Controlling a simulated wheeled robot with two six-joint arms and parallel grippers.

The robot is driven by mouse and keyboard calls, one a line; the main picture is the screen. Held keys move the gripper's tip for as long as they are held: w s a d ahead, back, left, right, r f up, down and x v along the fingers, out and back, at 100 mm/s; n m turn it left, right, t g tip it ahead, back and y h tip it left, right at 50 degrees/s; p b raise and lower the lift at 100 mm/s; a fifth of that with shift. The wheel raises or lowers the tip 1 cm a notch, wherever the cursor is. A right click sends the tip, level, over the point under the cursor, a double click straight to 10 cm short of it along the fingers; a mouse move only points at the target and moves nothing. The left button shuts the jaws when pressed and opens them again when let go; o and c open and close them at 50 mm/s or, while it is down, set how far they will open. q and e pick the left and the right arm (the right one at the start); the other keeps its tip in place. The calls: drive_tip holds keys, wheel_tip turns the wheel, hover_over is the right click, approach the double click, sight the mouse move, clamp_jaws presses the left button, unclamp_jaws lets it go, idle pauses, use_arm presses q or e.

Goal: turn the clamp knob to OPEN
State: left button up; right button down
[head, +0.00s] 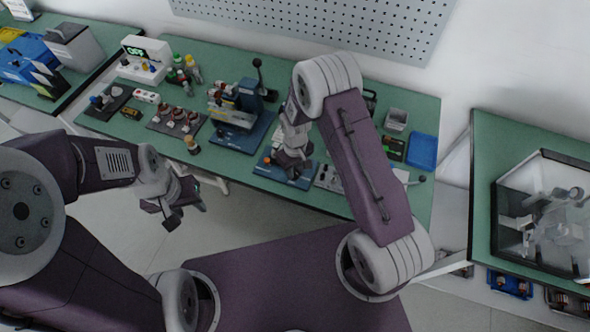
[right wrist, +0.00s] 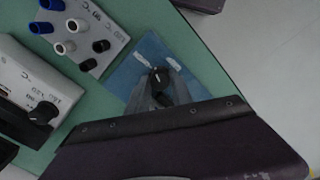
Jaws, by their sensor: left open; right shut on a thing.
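The clamp fixture is a blue plate (head: 268,168) at the table's front edge, mostly covered by my right gripper in the head view. In the right wrist view the blue plate (right wrist: 150,48) carries two white labels, too small to read, and a black knob (right wrist: 158,76) with a light pointer line. My right gripper (head: 291,170) reaches down over the plate and is shut on the knob; its fingertips are largely hidden. Which label the pointer faces I cannot tell. My left gripper (head: 176,208) is open and empty, in front of the table over the floor.
A grey panel with blue, white and black knobs (right wrist: 88,35) stands beside the plate; a grey box with a black knob (right wrist: 42,112) is further left. A blue press (head: 238,120) stands left of my right gripper. A blue tray (head: 423,150) lies at the right.

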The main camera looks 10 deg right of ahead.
sight(295, 172)
drive_tip(key=shift+n, duration=2)
drive_tip(key=c, duration=1.1)
unclamp_jaws()
wheel_tip(295, 172, up, 9)
drive_tip(key=shift+r+b, duration=0.1)
drive_tip(key=shift+b, duration=0.5)
